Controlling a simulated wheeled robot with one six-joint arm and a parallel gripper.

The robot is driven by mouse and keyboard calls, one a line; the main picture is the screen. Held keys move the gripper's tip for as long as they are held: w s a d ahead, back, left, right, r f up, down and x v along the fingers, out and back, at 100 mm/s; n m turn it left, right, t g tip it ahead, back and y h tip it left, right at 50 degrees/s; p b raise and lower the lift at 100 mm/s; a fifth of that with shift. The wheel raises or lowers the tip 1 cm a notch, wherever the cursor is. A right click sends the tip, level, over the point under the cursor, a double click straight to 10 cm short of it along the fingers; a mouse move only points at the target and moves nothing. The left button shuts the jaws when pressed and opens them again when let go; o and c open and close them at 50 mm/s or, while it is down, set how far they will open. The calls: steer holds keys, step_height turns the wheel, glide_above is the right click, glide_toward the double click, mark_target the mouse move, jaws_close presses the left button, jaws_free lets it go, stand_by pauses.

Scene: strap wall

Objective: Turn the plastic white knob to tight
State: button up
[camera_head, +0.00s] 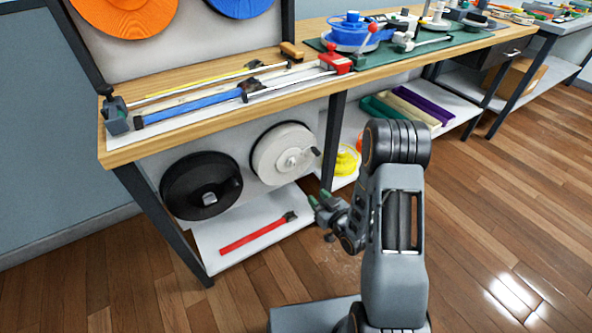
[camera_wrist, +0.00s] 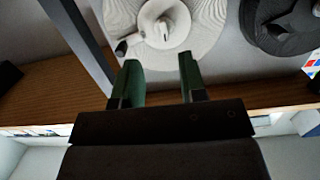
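A round white disc (camera_head: 268,158) is mounted upright on the panel under the workbench. A white knob (camera_head: 292,160) stands at its centre, with a small arm that ends in a dark tip. In the wrist view, which looks upside down, the white knob (camera_wrist: 164,27) is near the top centre, ahead of the fingers. My gripper (camera_head: 319,197) has green fingertips and is below and to the right of the disc in the head view, apart from it. In the wrist view my gripper (camera_wrist: 160,68) is open, with nothing between its fingers.
A black disc (camera_head: 180,188) with a handle is beside the white one. A red strap (camera_head: 252,238) lies on the low shelf (camera_head: 220,262). A dark table leg (camera_head: 333,140) stands just right of the white disc. The bench top above holds straps and tools.

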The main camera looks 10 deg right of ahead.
mark_target(295, 167)
steer(key=shift+t, duration=0.6)
steer(key=x, duration=0.4)
steer(key=r+b+x, duration=0.1)
steer(key=x, duration=0.4)
steer(key=r+b+x, duration=0.1)
steer(key=x, duration=0.3)
steer(key=shift+w+a, duration=0.3)
steer(key=shift+a, duration=0.1)
steer(key=shift+c, duration=0.2)
jaws_close()
